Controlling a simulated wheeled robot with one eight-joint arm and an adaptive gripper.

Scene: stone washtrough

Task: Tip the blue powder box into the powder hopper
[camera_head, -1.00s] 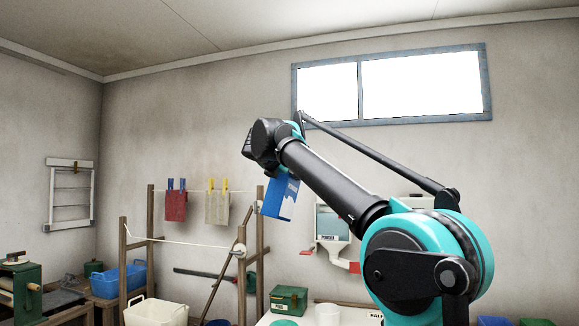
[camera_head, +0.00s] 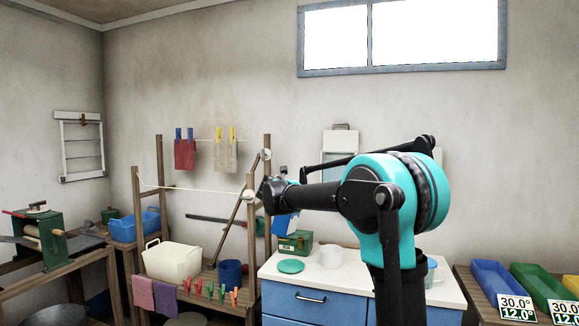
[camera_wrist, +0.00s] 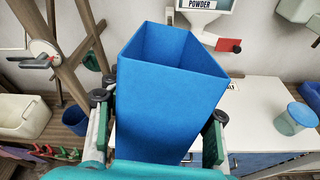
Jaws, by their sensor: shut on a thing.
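My gripper (camera_wrist: 160,128) is shut on the blue powder box (camera_wrist: 165,95), with a green pad on each side of it. The box's open top shows in the wrist view; its inner walls are blue and I see no powder. In the head view the box (camera_head: 284,226) is largely hidden behind my wrist, above the white worktop. The white powder hopper (camera_wrist: 207,18), labelled POWDER, is on the wall beyond the box, with a red tab below. In the head view the hopper (camera_head: 340,140) is partly covered by my arm. Box and hopper look apart.
A green tin (camera_head: 296,243), a green disc (camera_head: 290,266) and a white cup (camera_head: 331,256) stand on the worktop (camera_head: 360,290). A wooden drying frame (camera_head: 266,160) with a line is left. Coloured trays (camera_head: 497,282) are at the right.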

